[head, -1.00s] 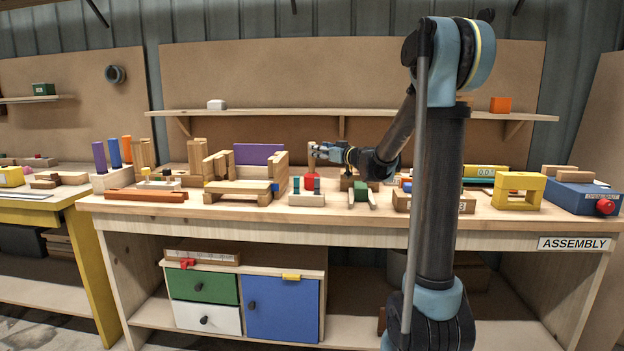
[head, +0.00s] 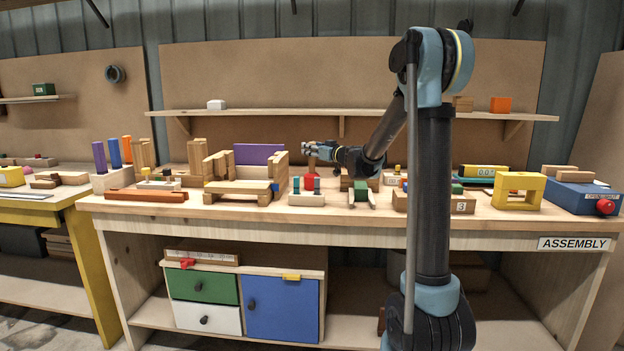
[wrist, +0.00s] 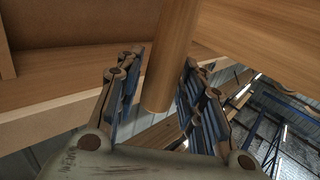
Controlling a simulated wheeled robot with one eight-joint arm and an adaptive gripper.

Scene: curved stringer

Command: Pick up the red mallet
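The red mallet shows in the head view as a red head (head: 309,182) low behind a small wooden block with blue pegs. My gripper (head: 311,148) is at the upper end of the handle. In the wrist view a round wooden handle (wrist: 172,55) runs between the two fingers of my gripper (wrist: 165,85). The fingers are spread on either side of it, with a gap on the left; the right finger is close to it. The red head is not visible in the wrist view.
The pegged wooden block (head: 306,199) stands in front of the mallet. A wooden chair-like assembly with a purple panel (head: 258,154) is to the left. A green block (head: 361,190) on a wooden piece is to the right. A shelf (head: 270,114) runs above the bench.

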